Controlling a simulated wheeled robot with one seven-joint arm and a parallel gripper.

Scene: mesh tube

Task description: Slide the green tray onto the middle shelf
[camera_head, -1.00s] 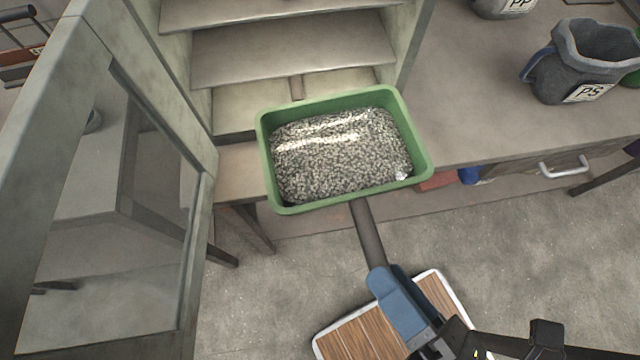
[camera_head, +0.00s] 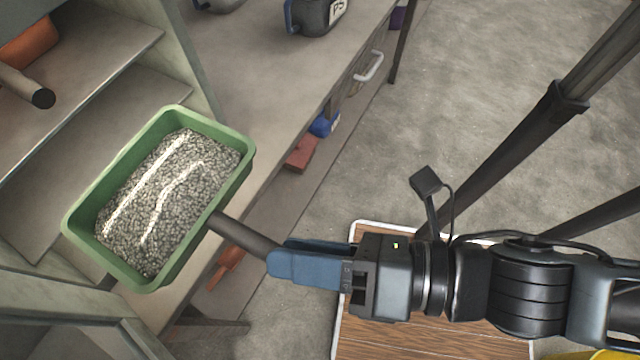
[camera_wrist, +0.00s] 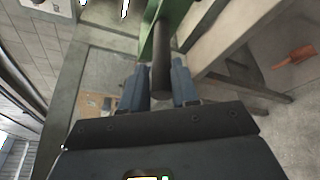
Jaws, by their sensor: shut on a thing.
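The green tray (camera_head: 213,141) is full of grey pellets under a shiny clear film and is held in front of the open cabinet. A dark round handle (camera_head: 240,236) sticks out of its near side. My gripper (camera_head: 275,262) is shut on this handle, with its blue fingers on both sides of it; this also shows in the wrist view (camera_wrist: 161,80). The cabinet's shelf boards (camera_head: 135,92) are beyond the tray, which overlaps the cabinet opening in the picture. Whether the tray touches a shelf cannot be told. An orange thing with a dark handle (camera_head: 30,42) is on a higher shelf.
The cabinet's open door (camera_head: 60,312) is at the lower left, close to the tray. A workbench (camera_head: 270,80) with a grey jug (camera_head: 318,14) stands right of the cabinet. Red and blue things lie under the bench. The floor at right is partly clear.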

